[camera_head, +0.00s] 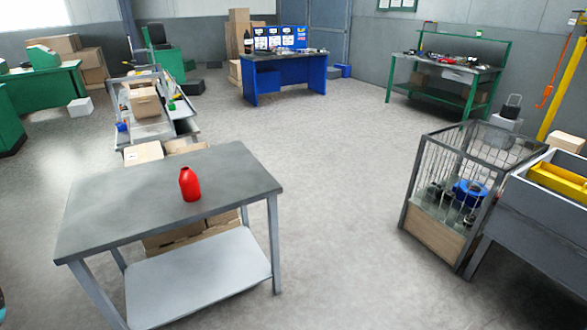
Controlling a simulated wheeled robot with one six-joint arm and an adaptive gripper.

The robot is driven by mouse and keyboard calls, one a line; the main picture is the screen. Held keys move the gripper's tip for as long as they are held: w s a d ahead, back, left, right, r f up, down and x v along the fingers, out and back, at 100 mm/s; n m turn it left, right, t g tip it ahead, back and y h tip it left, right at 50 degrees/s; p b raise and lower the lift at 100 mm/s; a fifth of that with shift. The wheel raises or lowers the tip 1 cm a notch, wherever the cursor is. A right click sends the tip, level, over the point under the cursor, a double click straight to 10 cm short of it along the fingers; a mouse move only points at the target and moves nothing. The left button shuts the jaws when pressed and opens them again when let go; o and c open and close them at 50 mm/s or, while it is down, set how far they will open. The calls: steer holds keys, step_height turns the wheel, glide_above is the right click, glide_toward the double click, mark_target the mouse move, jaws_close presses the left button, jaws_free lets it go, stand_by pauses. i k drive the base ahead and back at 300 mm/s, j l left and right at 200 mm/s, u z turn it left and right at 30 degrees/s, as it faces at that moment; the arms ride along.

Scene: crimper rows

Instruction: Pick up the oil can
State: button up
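A red can or bottle (190,184) with a short narrow neck stands upright on a grey metal table (120,205) at the left front. It is the only thing I see on that tabletop and looks like the oil can, though its details are too small to make out. My gripper is not in view, so I cannot tell its state or where it is relative to the can.
Cardboard boxes (143,152) stand behind the table. A wire cage (464,192) and a grey bench with a yellow tray (560,180) stand at the right. Blue (262,78) and green (432,93) workbenches are farther back. The floor (340,190) between is clear.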

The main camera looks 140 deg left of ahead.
mark_target(189, 185)
steer(key=k+u, duration=0.1)
steer(key=u, duration=4.45)
steer(key=k+j+z, duration=0.1)
steer(key=j+z, duration=0.25)
steer(key=k+j+z, duration=0.1)
steer(key=z, duration=0.3)
